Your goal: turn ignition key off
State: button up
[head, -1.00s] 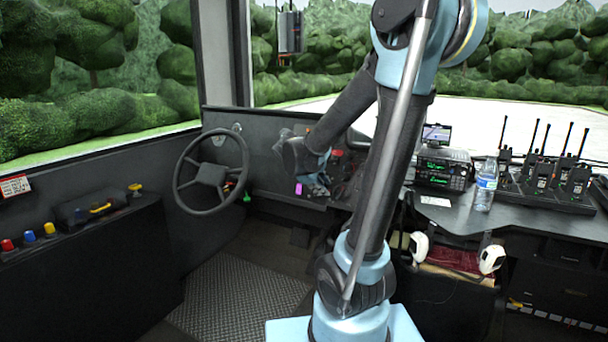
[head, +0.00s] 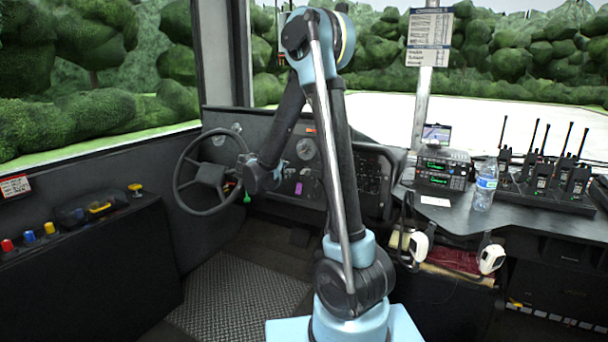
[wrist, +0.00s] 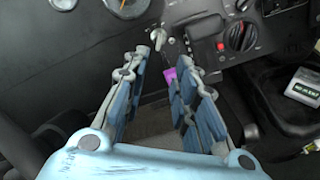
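The ignition key (wrist: 158,38) shows in the wrist view as a small silver piece on the dark dash. A purple tag (wrist: 170,77) is just below it; the tag also shows on the dash in the head view (head: 298,188). My gripper (wrist: 162,60) is open and empty, with its two blue-grey fingers spread apart. The key is ahead of the gap between the fingertips, and I see no contact. The tag shows between the fingers, close to the right one.
The steering wheel (head: 210,172) is left of my wrist, close to it in the head view. Gauges (wrist: 128,6) are at upper left. A radio (head: 442,168) and a water bottle (head: 485,185) stand on the right shelf.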

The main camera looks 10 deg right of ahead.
aim_at(303, 171)
jog(key=x, duration=1.6)
jog(key=shift+w+d+f, duration=0.15)
jog(key=shift+w+d, duration=0.05)
jog(key=shift+d, duration=0.05)
